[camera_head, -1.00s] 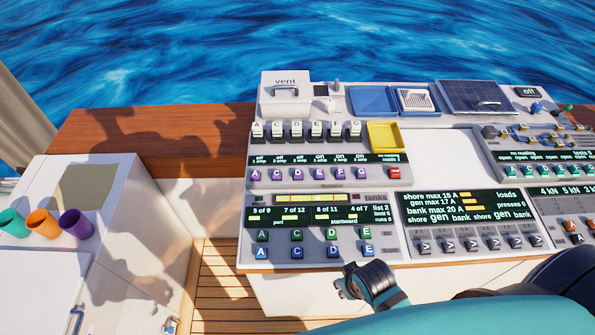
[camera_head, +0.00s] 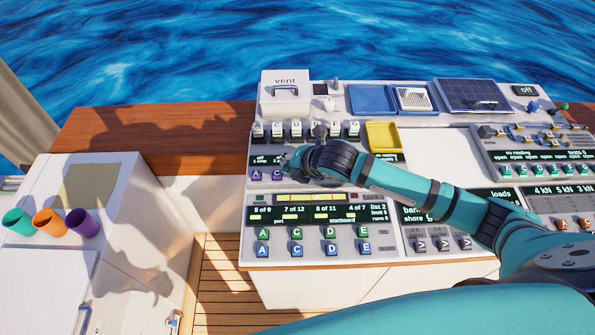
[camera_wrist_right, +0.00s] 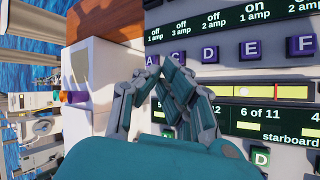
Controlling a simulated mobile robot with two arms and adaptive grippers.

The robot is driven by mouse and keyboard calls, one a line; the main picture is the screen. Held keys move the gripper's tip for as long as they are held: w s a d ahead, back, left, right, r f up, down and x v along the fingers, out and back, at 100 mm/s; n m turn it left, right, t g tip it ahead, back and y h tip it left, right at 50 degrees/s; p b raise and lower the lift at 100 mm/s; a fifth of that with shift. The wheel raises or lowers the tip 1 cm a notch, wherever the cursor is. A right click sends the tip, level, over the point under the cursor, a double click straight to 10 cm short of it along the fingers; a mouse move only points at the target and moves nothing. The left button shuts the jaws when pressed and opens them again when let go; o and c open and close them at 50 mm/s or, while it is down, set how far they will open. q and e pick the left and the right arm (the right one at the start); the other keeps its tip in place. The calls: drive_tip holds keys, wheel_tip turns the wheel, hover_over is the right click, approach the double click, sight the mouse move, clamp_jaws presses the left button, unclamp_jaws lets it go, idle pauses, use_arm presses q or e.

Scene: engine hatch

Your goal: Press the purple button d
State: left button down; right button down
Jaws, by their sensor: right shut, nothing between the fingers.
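The purple button D (camera_wrist_right: 210,54) sits in a row of purple lettered buttons under a dark amp display. It lies just right of button C (camera_wrist_right: 178,57) in the wrist view. In the head view my right gripper and wrist hide it, while purple A (camera_head: 255,176) and C (camera_head: 277,174) show. My right gripper (camera_head: 291,161) is shut and empty over the left part of this row. In the wrist view its fingertips (camera_wrist_right: 157,74) are close to A and C, left of D. Contact with a button cannot be told. My left gripper is not in view.
Purple E (camera_wrist_right: 250,50) and F (camera_wrist_right: 302,46) are right of D. White lettered switches (camera_head: 297,130) stand behind the row. A tank display (camera_head: 330,213) and green (camera_head: 296,232) and blue (camera_head: 296,250) buttons lie in front. A yellow tray (camera_head: 382,136) is to the right.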

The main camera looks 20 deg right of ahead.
drive_tip(key=w+d+r+n, duration=0.1)
drive_tip(key=w+d+n, duration=0.2)
drive_tip(key=w+d, duration=0.1)
drive_tip(key=shift+w+d+r+t+h, duration=0.25)
drive_tip(key=shift+w+r+t+h, duration=0.05)
drive_tip(key=shift+w+r, duration=0.1)
drive_tip(key=shift+f, duration=0.1)
wheel_tip(320, 180, down, 7)
drive_tip(key=b, duration=0.7)
drive_tip(key=shift+b, duration=0.35)
drive_tip(key=shift+f+b, duration=0.3)
drive_tip(key=shift+f, duration=0.5)
drive_tip(key=shift+f, duration=0.2)
drive_tip(key=shift+f, duration=0.2)
